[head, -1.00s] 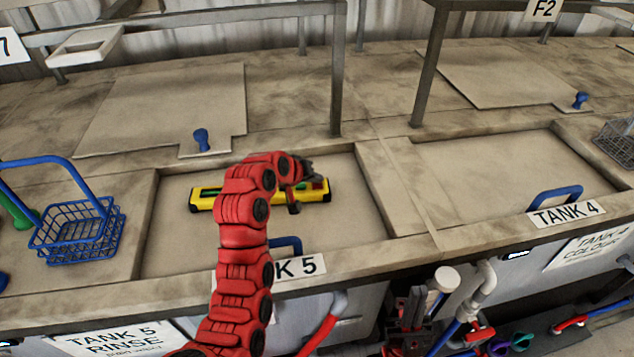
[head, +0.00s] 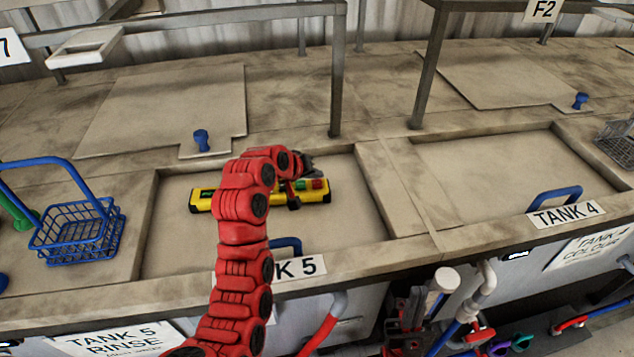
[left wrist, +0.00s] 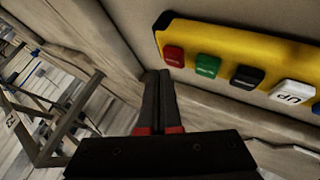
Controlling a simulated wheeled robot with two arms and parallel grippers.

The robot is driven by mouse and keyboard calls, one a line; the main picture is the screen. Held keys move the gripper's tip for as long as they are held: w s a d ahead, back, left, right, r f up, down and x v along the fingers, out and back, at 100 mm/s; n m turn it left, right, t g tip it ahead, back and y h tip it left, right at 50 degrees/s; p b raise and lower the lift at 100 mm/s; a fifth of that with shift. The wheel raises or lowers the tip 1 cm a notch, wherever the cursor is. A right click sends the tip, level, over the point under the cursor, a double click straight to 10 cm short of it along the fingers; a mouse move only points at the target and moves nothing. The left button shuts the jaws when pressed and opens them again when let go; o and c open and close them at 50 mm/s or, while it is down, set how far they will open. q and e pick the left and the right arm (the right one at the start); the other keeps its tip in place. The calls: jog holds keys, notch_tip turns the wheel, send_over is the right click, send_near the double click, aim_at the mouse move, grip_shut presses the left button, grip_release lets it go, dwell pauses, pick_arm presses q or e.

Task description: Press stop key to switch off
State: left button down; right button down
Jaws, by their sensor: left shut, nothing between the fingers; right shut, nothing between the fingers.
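A yellow key box (head: 205,203) lies in the Tank 5 recess, partly hidden by my left arm. In the left wrist view the box (left wrist: 195,34) shows a red key (left wrist: 174,56), a green key (left wrist: 207,66), a black key (left wrist: 247,77), a white key marked UP (left wrist: 291,93) and part of a blue one. The red key's small lettering is hard to read. My left gripper (head: 293,204) is shut and empty; its tips (left wrist: 158,73) appear just beside the red key, and contact cannot be told. My right gripper (head: 415,293) is shut and low, before the tank front.
A blue wire basket (head: 78,238) stands left of the recess. A grey post (head: 337,80) rises behind it. A blue handle (head: 287,243) sits at the front rim. Pipes and valves (head: 485,300) crowd the front below Tank 4.

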aim_at(315, 185)
pick_arm(q)
jog(key=shift+r, duration=0.1)
jog(key=shift+r+p, duration=0.4)
jog(key=shift+r, duration=2.05)
